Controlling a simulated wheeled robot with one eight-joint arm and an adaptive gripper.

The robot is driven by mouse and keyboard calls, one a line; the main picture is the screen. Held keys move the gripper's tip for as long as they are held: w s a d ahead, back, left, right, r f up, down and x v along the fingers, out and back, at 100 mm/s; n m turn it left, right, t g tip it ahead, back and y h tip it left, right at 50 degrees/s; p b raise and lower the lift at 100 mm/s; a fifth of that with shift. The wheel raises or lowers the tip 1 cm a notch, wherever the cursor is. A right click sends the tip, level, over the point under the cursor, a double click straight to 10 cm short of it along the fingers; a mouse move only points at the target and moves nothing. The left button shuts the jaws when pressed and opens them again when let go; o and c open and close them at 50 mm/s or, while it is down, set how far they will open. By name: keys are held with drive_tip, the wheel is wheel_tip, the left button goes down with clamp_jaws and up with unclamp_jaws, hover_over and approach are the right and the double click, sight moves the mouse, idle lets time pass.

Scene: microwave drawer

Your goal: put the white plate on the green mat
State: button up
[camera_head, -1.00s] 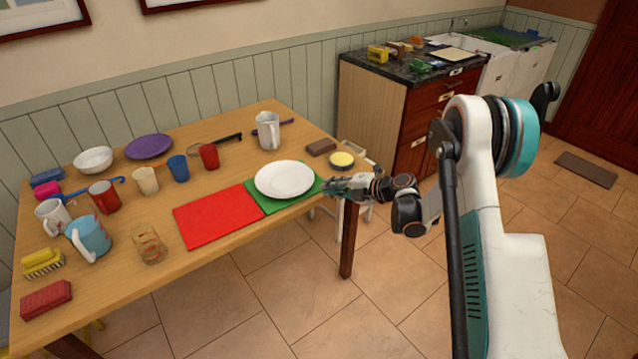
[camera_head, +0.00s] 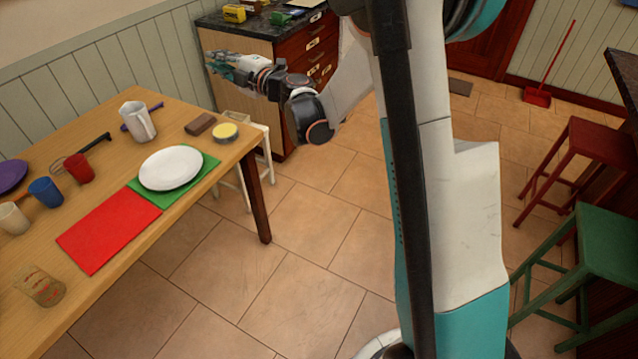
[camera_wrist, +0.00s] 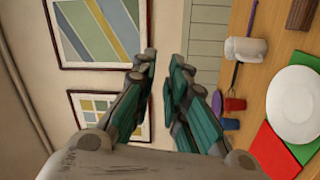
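The white plate (camera_head: 171,168) lies flat on the green mat (camera_head: 205,168) at the table's near right end, in the head view. The mat's edges show around it. The plate also shows at the right of the wrist view (camera_wrist: 292,104), with part of the green mat (camera_wrist: 300,150) beside it. My gripper (camera_head: 214,66) is raised beyond the table's right end, in front of the cabinet and apart from the plate. In the wrist view its fingers (camera_wrist: 163,75) are spread with an empty gap between them.
A red mat (camera_head: 108,230) adjoins the green one. A white pitcher (camera_head: 138,122), a brown block (camera_head: 200,124) and a yellow-topped tin (camera_head: 226,131) stand behind the plate. Red (camera_head: 78,168) and blue (camera_head: 45,191) cups are to the left. Red (camera_head: 590,150) and green (camera_head: 608,240) stools stand at right.

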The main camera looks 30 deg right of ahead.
drive_tip(key=s+d+r+m+t+h, duration=0.2)
drive_tip(key=s+d+r+m+h, duration=0.7)
drive_tip(key=r+m, duration=0.2)
drive_tip(key=s+d+f+m+g+h, duration=0.2)
drive_tip(key=s+m, duration=0.1)
drive_tip(key=s, duration=0.3)
drive_tip(key=s+d+f+m+g+h, duration=0.1)
drive_tip(key=s+m+g, duration=0.15)
drive_tip(key=s, duration=0.35)
drive_tip(key=s+a+f+m+g+y, duration=0.1)
drive_tip(key=s+a+f+g, duration=0.1)
drive_tip(key=s+f, duration=0.2)
drive_tip(key=s+a+f+m+g+y, duration=0.1)
drive_tip(key=s+f, duration=0.4)
drive_tip(key=s, duration=0.6)
drive_tip(key=s+a+f+m+g+y, duration=0.1)
drive_tip(key=s+a+f+m+g, duration=0.1)
drive_tip(key=s, duration=0.6)
wheel_tip(320, 180, down, 3)
drive_tip(key=shift+a+g, duration=0.75)
drive_tip(key=shift+g, duration=0.3)
drive_tip(key=shift+a+m, duration=0.1)
drive_tip(key=shift+m, duration=0.15)
